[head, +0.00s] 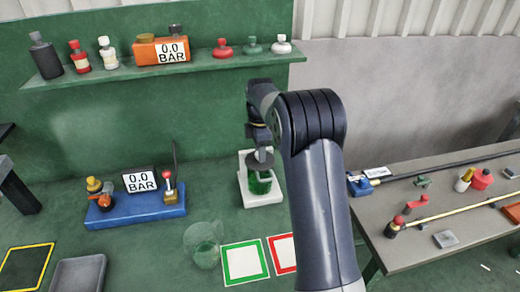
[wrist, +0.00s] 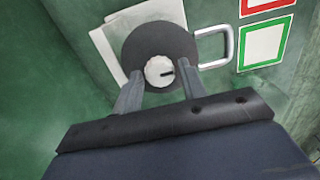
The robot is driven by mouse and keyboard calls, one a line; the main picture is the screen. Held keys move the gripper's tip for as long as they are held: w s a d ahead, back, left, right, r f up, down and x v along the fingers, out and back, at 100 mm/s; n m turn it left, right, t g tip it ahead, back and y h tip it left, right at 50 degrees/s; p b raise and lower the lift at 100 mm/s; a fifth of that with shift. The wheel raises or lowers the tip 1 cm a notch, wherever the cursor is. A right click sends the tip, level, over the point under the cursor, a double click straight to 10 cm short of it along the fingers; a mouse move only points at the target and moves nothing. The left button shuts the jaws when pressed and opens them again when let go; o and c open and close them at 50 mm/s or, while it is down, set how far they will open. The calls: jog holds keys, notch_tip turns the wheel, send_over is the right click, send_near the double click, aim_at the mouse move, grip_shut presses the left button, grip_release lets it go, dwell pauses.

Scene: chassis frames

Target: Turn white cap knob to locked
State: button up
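A dark mark on the knob points right. A metal loop handle (wrist: 229,50) stands out to the lid's right. My gripper (wrist: 162,77) is open, with one finger on each side of the knob and visible gaps between. In the head view, my gripper is over a green container (head: 260,183) on a white base (head: 262,199). There the knob is hidden, and fingertip detail is too small to tell.
A blue valve base (head: 140,210) stands at left, a grey side table (head: 410,250) at right. A shelf (head: 220,63) with bottles runs behind.

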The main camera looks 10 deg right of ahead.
jog(key=c, duration=0.7)
jog(key=m, duration=0.4)
jog(key=shift+p, duration=0.35)
jog(key=m, duration=0.9)
jog(key=shift+m+p, duration=0.3)
jog(key=shift+m, duration=2.2)
